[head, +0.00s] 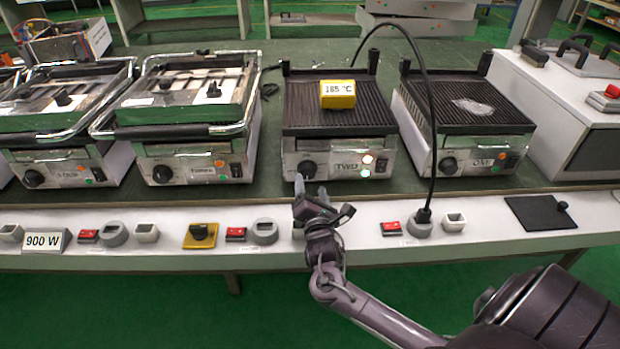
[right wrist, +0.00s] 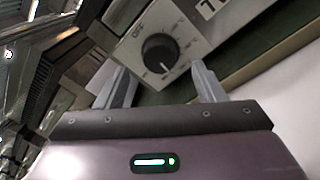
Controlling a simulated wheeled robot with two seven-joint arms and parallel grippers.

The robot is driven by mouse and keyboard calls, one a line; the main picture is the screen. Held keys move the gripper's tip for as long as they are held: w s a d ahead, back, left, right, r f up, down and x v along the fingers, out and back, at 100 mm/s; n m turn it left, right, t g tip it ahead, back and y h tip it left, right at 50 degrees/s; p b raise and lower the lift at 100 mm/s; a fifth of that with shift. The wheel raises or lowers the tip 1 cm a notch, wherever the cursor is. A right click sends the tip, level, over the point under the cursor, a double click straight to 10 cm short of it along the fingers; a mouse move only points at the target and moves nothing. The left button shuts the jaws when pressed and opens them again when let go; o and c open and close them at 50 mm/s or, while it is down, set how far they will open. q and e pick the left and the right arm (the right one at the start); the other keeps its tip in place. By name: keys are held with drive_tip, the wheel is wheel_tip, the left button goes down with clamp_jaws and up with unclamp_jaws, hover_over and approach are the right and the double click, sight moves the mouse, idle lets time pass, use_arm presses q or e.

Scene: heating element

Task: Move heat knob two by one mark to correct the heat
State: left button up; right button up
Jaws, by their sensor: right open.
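Heat knob two (head: 307,169) is a round black dial at the left of the front panel of the grill labelled TWO (head: 340,147). The knob (right wrist: 160,53) shows in the right wrist view with a white pointer line and marks around it. My right gripper (head: 312,186) is open and empty, just below and in front of the knob. In the right wrist view its two fingers (right wrist: 165,80) are spread, with the knob beyond and between their tips. They look apart from the knob. A yellow display (head: 338,95) reading 185 °C sits on the grill's ribbed plate. My left gripper is not in view.
Grill ONE (head: 487,128) stands to the right, with a black cable (head: 432,150) plugged into the bench front. Red switches and sockets line the white bench edge (head: 350,226).

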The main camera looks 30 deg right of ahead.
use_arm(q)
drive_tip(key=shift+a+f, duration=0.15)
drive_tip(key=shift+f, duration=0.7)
use_arm(e)
drive_tip(key=shift+v, duration=1.7)
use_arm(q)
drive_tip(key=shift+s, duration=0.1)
